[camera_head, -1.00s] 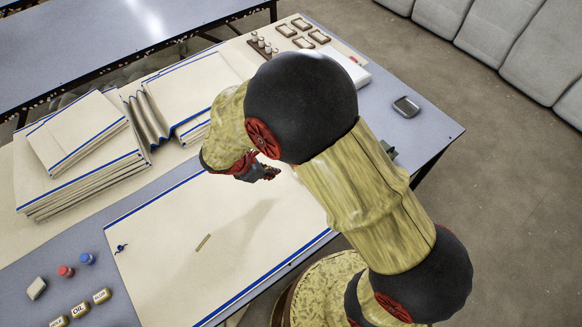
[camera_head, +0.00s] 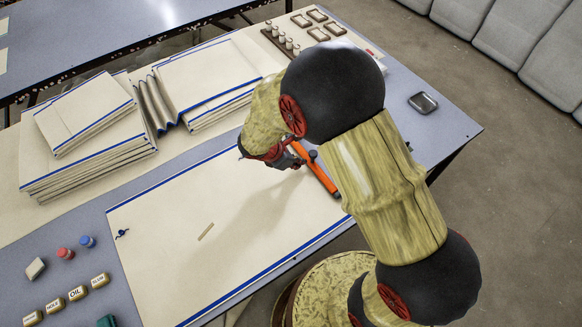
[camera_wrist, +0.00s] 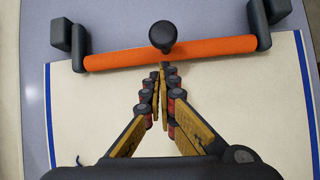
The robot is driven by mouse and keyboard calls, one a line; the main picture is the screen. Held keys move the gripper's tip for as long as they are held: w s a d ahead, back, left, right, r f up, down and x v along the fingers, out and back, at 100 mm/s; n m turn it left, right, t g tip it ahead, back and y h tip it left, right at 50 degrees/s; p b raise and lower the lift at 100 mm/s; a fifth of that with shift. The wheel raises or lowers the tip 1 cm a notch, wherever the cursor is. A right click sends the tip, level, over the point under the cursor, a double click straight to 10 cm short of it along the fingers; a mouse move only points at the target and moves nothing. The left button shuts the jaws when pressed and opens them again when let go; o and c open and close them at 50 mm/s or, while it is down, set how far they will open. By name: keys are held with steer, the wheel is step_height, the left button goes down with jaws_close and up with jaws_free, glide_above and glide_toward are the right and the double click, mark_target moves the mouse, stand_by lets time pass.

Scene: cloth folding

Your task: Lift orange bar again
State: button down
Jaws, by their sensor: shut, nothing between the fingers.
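The orange bar (camera_wrist: 215,48) lies across the far end of the cream cloth (camera_wrist: 95,110) in the wrist view, with a dark round knob (camera_wrist: 162,35) at its middle and dark blocks at both ends. In the head view my gripper (camera_head: 296,161) is left of the bar.
Stacks of folded blue-edged cloth (camera_head: 85,150) stand at the back left. Small labelled blocks (camera_head: 76,293), a red cap (camera_head: 65,253) and a blue cap (camera_head: 87,241) are at the left. The cloth's middle is mostly clear.

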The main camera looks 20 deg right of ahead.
steer(key=shift+d+r, duration=0.55)
steer(key=shift+r+p, duration=0.15)
steer(key=shift+p, duration=0.15)
steer(key=shift+d+r+p, duration=0.1)
steer(key=shift+r+p, duration=0.05)
steer(key=shift+p, duration=0.5)
